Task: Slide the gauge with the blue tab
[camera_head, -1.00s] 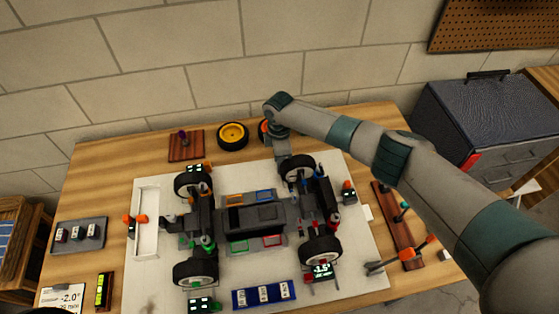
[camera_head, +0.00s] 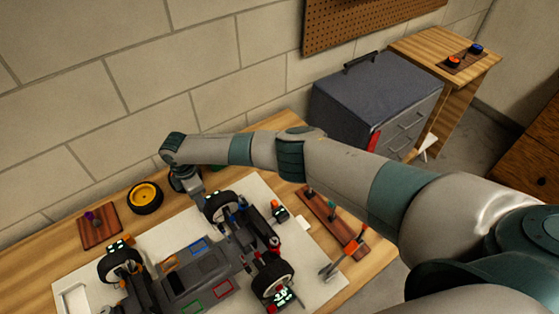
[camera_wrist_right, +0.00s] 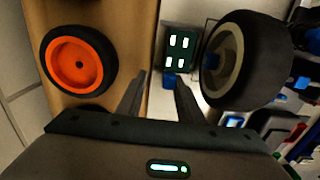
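The gauge (camera_wrist_right: 180,46) is a small dark box with lit pale-green marks, lying beside a black car wheel (camera_wrist_right: 243,60) in the right wrist view. Its blue tab (camera_wrist_right: 172,80) sticks out toward my right gripper (camera_wrist_right: 161,80). The two dark fingers are apart, with the tab between or just beyond their tips; I cannot tell if they touch it. In the head view my right gripper (camera_head: 192,193) points down beside the car's back right wheel (camera_head: 222,207), and this gauge is hidden there. My left gripper is not in view.
The car (camera_head: 190,275) stands on a white mat (camera_head: 315,260). An orange-rimmed wheel (camera_wrist_right: 78,62) lies close to the left finger. A yellow-rimmed wheel (camera_head: 145,196) and a wooden peg board (camera_head: 100,228) lie at the back left. A tool rack (camera_head: 330,218) is at right.

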